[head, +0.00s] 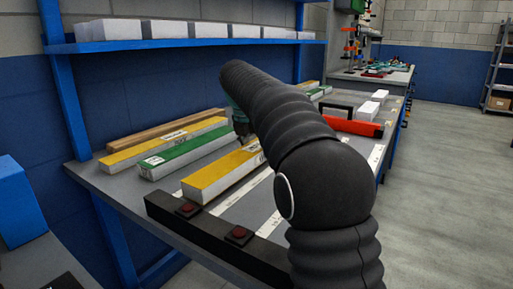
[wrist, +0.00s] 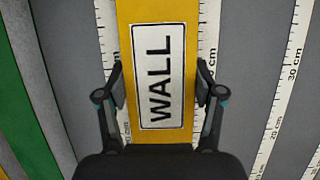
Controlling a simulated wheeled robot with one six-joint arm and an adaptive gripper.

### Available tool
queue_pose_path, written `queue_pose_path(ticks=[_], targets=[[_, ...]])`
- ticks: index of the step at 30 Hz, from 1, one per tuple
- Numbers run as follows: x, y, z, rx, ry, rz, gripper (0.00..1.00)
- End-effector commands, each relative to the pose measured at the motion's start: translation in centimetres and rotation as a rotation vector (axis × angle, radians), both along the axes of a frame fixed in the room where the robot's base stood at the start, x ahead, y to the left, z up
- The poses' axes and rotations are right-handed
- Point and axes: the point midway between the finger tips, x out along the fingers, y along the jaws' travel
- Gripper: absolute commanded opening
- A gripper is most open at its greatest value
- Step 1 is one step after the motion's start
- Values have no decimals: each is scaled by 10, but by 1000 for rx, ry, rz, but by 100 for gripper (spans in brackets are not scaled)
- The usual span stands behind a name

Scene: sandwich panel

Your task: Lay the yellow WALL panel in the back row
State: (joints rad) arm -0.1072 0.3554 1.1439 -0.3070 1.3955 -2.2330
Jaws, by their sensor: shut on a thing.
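The yellow WALL panel (wrist: 160,10) runs lengthwise through the wrist view, its white label reading WALL. In the head view a yellow-topped panel with white sides (head: 215,180) lies nearest the front of the bench, under my gripper (head: 243,137). In the wrist view my gripper (wrist: 160,85) has one finger on each long side of the panel and is shut on it. My arm hides the panel's far right end in the head view. I cannot tell whether the panel touches the bench top.
Behind it lie a green panel (head: 185,150), another yellow panel (head: 150,148) and a brown strip (head: 150,135) by the wall. Ruler strips (head: 288,218) mark the grey bench top. A dark rail with red buttons (head: 215,238) edges the front. A blue shelf (head: 190,43) hangs above. An orange-red tool (head: 350,126) lies right.

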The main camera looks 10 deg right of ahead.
Motion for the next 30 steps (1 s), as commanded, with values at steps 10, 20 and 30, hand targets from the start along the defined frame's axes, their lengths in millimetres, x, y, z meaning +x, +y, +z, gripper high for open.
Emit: queue_pose_path(ticks=[10,20,30], targets=[[0,0,-1,-1,-1,0,22],[0,0,-7,0,-1,0,22],[0,0,-11,0,-1,0,82]])
